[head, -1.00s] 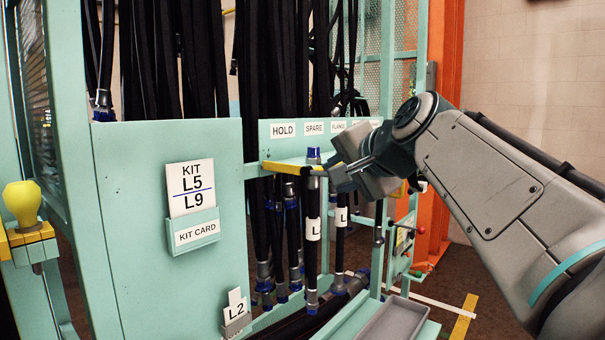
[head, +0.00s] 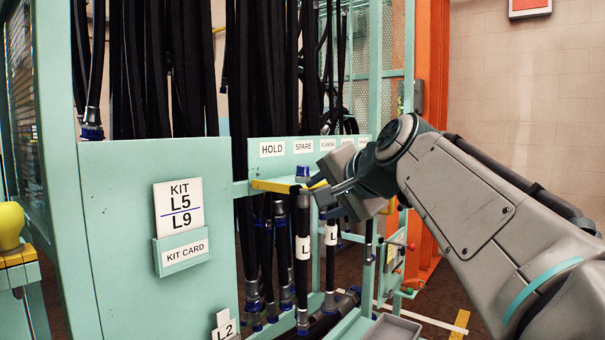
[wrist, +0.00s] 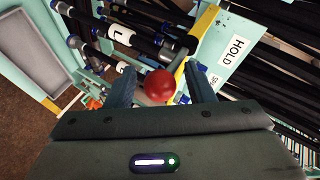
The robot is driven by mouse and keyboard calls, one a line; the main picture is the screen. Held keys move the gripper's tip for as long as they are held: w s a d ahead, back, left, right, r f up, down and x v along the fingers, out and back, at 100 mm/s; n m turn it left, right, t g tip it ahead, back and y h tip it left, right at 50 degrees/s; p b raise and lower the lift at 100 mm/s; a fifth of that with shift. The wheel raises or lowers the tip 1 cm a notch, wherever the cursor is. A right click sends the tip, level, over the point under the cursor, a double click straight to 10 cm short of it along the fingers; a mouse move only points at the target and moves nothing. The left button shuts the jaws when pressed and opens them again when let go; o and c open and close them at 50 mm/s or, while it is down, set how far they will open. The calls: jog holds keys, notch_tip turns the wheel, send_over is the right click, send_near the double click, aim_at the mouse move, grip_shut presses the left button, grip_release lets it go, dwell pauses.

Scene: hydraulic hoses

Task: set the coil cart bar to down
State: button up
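A yellow bar (head: 285,186) runs level across the front of the teal hose cart, below the HOLD and SPARE labels; I take it for the coil cart bar. Its right end reaches my gripper (head: 322,192). In the wrist view, a red ball knob (wrist: 160,86) lies between the two dark fingers of my gripper (wrist: 161,90), with the yellow bar (wrist: 181,80) just behind it. A gap shows between the ball and each finger, so the gripper is open. The knob is hidden in the head view.
Black hoses (head: 302,250) with blue-ended fittings hang just below the bar, close to my gripper. The KIT CARD panel (head: 130,290) stands at left. A grey tray (head: 392,330) sits low in front. An orange post (head: 432,90) and brick wall are at right.

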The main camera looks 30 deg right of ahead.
notch_tip(320, 180, up, 4)
jog(key=shift+f+p, duration=0.15)
jog(key=shift+p, duration=0.5)
jog(key=s+d+r+p, duration=0.3)
jog(key=s+d+r, duration=0.4)
jog(key=s, duration=0.2)
jog(key=shift+d, duration=0.25)
jog(key=shift+a, duration=0.1)
jog(key=w+a+f+n+g+y+p, duration=0.1)
jog(key=w+a+f+n+g+p, duration=0.1)
jog(key=a+f+n+p, duration=0.3)
jog(key=w+a+f+g+p, duration=0.2)
jog(key=a+f+g+p, duration=0.1)
jog(key=a+f, duration=0.45)
jog(key=s+a+f+n+g+p, duration=0.2)
jog(key=s+a+f+n+p, duration=0.1)
jog(key=f, duration=0.5)
jog(key=s+a+f+n+g+h+p, duration=0.1)
jog(key=s+a+f+n+g+p, duration=0.2)
jog(key=s+a+f+n, duration=0.2)
notch_tip(320, 180, down, 3)
jog(key=shift+s+a+f, duration=0.15)
jog(key=shift+s+a, duration=0.6)
jog(key=shift+a, duration=0.15)
